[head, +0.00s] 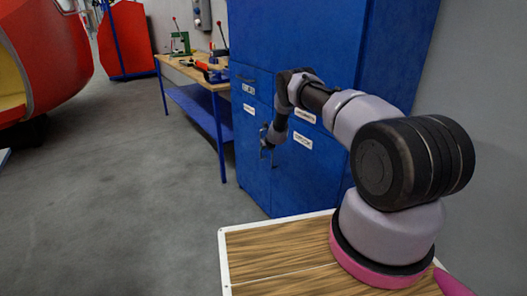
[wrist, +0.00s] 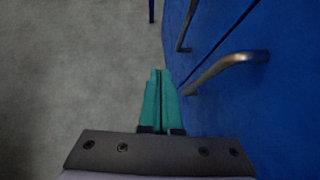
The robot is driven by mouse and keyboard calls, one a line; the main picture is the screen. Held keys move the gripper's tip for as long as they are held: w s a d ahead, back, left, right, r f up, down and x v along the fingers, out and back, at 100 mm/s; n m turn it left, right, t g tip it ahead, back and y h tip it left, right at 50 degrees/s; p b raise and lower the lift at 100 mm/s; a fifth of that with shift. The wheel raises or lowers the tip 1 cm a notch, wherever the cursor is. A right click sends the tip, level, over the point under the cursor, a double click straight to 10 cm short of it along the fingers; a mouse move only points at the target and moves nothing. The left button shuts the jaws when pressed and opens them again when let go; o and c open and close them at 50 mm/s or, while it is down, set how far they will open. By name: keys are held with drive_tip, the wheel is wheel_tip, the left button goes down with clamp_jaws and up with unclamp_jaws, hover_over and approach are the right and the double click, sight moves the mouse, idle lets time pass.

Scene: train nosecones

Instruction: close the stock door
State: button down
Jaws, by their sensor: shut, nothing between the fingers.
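A blue cabinet (head: 296,40) stands behind my arm, with several white labels on its lower doors. The label (head: 302,141) right of my gripper is too small to read surely, so I cannot tell which door is the stock door. My gripper (head: 266,152) is in front of the lower doors, pointing down. In the wrist view its teal fingers (wrist: 158,100) are together and empty, left of a metal bar handle (wrist: 226,66) on the blue face. Contact with the handle is not clear. A second handle (wrist: 186,26) is farther up the picture. My arm hides part of the doors.
A workbench (head: 193,75) with tools stands left of the cabinet, its blue leg (head: 219,140) near the doors. Grey floor (head: 130,190) is open on the left. A red nosecone (head: 50,50) is at far left. A wood-topped surface (head: 265,255) lies below my arm.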

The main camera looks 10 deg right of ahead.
drive_tip(key=s+a+r+n+y, duration=0.1)
drive_tip(key=s+a+r+n, duration=0.1)
drive_tip(key=r, duration=0.9)
drive_tip(key=s+a+r+n+y, duration=0.1)
drive_tip(key=s+a+r+n, duration=0.15)
drive_tip(key=r, duration=0.85)
drive_tip(key=s+a+r+n+y, duration=0.1)
drive_tip(key=a+r+n, duration=0.2)
drive_tip(key=r, duration=0.9)
drive_tip(key=s+r+n+y, duration=0.1)
drive_tip(key=s+r+n, duration=0.2)
drive_tip(key=s+r, duration=0.45)
drive_tip(key=s+r+n+y, duration=0.1)
drive_tip(key=s+r+n, duration=0.25)
drive_tip(key=r, duration=0.65)
drive_tip(key=s+r+n+g, duration=0.1)
drive_tip(key=s+r+n, duration=0.35)
drive_tip(key=s, duration=0.65)
drive_tip(key=s+r+n, duration=0.3)
drive_tip(key=s+r, duration=0.3)
drive_tip(key=s, duration=0.5)
drive_tip(key=s+d+f+n+h, duration=0.1)
drive_tip(key=s+d+n+h, duration=0.1)
drive_tip(key=s, duration=0.9)
drive_tip(key=s+d+f+n+h, duration=0.1)
drive_tip(key=s+d+n, duration=0.3)
drive_tip(key=s, duration=0.7)
drive_tip(key=shift+d+f+n+g+h, duration=0.2)
drive_tip(key=shift+f+n+g+h, duration=0.1)
drive_tip(key=shift+n+h, duration=0.65)
